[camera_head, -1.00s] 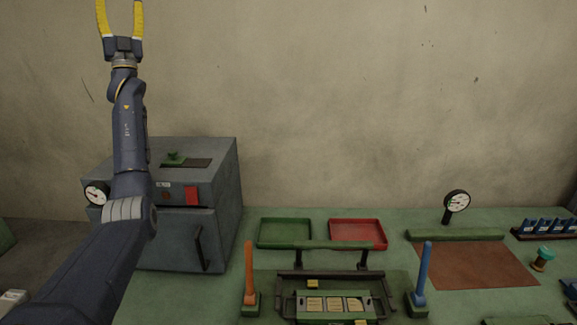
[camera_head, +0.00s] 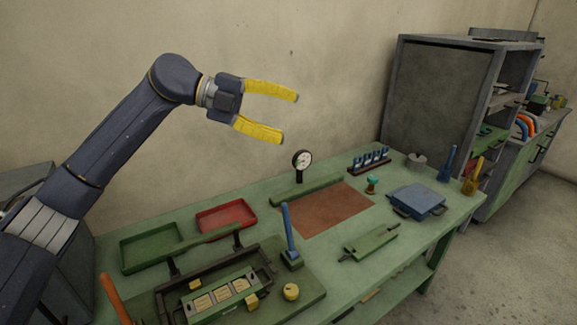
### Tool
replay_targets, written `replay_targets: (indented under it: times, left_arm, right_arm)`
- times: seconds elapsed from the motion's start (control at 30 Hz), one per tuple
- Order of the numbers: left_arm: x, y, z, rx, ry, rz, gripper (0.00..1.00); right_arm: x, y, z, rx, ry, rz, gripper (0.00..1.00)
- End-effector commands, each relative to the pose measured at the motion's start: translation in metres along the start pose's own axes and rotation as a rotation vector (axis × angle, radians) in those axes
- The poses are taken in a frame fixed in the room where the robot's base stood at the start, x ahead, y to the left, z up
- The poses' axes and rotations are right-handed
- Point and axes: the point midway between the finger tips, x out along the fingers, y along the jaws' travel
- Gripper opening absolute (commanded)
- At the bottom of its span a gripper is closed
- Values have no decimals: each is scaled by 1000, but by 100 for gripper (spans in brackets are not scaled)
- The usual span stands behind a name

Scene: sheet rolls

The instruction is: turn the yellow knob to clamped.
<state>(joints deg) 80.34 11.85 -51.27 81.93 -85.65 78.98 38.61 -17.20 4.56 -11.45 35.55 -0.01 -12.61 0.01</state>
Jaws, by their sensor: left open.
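The yellow knob (camera_head: 291,292) is a small round cap on the green base of the fixture, at the right of the plate (camera_head: 221,297) with pale labelled inserts. Its marking is too small to read. My left gripper (camera_head: 289,118) has two yellow fingers spread apart with nothing between them. It is in the air in front of the wall, well above the bench and the knob. My right gripper is not in view.
A blue upright handle (camera_head: 289,230) stands just behind the knob, and an orange handle (camera_head: 115,298) stands at the left. Behind are a green tray (camera_head: 150,248), a red tray (camera_head: 226,216) and a dial gauge (camera_head: 302,160). The brown mat (camera_head: 320,211) is clear.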

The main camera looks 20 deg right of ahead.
Motion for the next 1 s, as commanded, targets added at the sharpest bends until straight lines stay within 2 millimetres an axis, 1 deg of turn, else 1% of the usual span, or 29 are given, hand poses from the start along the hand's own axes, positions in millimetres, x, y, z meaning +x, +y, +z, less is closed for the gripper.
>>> replay_targets:
  times: [0.03,0.07,0.1,0.17,0.2,0.3,0.4,0.5,0.6,0.8,0.93,1.0]
  left_arm:
    - [34,29,-9,-40,13,136,59]
    - [51,46,-13,-68,13,216,59]
    - [70,72,-18,-106,6,322,59]
    - [92,108,-24,-156,-19,475,59]
    - [103,131,-28,-185,-43,570,59]
    - [118,183,-35,-247,-124,780,59]
    - [123,223,-39,-289,-217,943,59]
    - [122,250,-41,-313,-302,1056,59]
    - [119,268,-40,-327,-367,1126,59]
    - [118,284,-40,-337,-419,1175,59]
    - [122,298,-38,-339,-418,1175,59]
    - [126,308,-37,-339,-417,1175,59]
  right_arm:
    - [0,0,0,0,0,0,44]
    - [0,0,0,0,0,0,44]
    - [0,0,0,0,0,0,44]
    - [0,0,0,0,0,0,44]
    - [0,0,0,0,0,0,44]
    - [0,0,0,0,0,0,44]
    - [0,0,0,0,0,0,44]
    - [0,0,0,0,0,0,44]
    - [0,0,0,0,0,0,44]
    - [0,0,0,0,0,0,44]
    - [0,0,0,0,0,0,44]
    - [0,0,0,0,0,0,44]
